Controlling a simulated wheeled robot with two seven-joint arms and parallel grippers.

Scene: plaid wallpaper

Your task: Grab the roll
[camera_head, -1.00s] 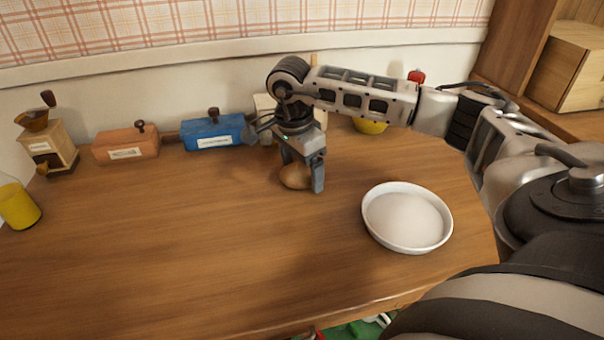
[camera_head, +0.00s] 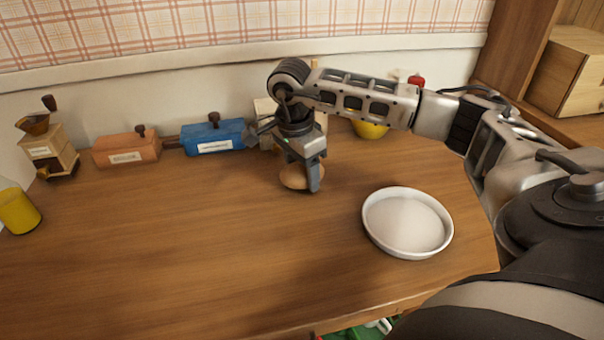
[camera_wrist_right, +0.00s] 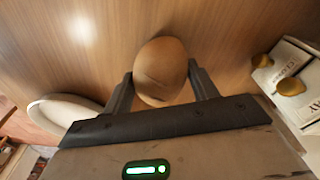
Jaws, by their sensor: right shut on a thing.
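The brown roll (camera_head: 296,178) is at the middle of the wooden table, under my right gripper (camera_head: 303,180). In the right wrist view the roll (camera_wrist_right: 160,72) sits between the two fingers of the right gripper (camera_wrist_right: 162,88), one finger on each side. The right gripper points down and is shut on the roll. I cannot tell whether the roll is touching the table or just above it. My left gripper is not in view.
Along the back are a coffee grinder (camera_head: 50,150), an orange box (camera_head: 125,150), a blue box (camera_head: 213,138) and a yellow bowl (camera_head: 370,129). A yellow jar (camera_head: 17,210) stands at left. The front left is clear.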

